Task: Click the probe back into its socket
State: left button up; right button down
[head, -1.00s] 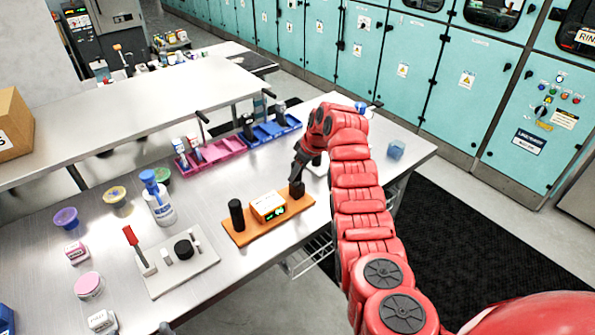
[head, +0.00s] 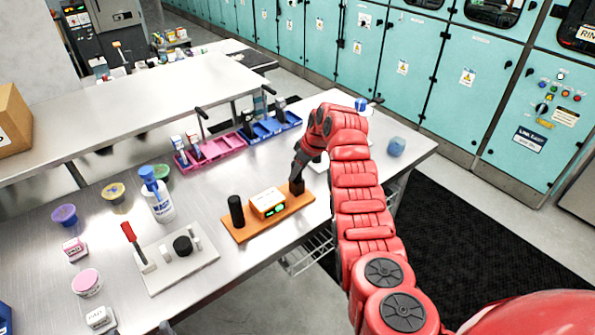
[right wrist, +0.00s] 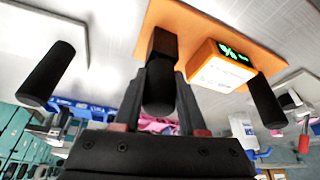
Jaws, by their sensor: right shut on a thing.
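An orange board (head: 254,229) lies on the metal bench. It carries a white and orange box with a green display (head: 268,204) and an upright black cylinder (head: 236,211). My right gripper (head: 297,181) is at the board's right end, over a small dark block there (head: 297,188). In the right wrist view, my right gripper (right wrist: 161,92) is shut on a dark rounded probe (right wrist: 160,92), which lines up with the dark block (right wrist: 163,45) on the board. I cannot tell whether the probe is fully seated in that block. My left gripper is not in view.
A pale board (head: 176,268) with a red-handled tool and a black knob lies left of the orange one. A squeeze bottle (head: 158,200) and several tubs stand behind it. Pink (head: 214,152) and blue (head: 271,131) bins line the back.

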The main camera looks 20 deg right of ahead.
grip_release()
dwell(0.5)
jog(key=shift+r+b, duration=0.45)
jog(key=shift+r, duration=4.05)
jog(key=shift+s+f, duration=0.1)
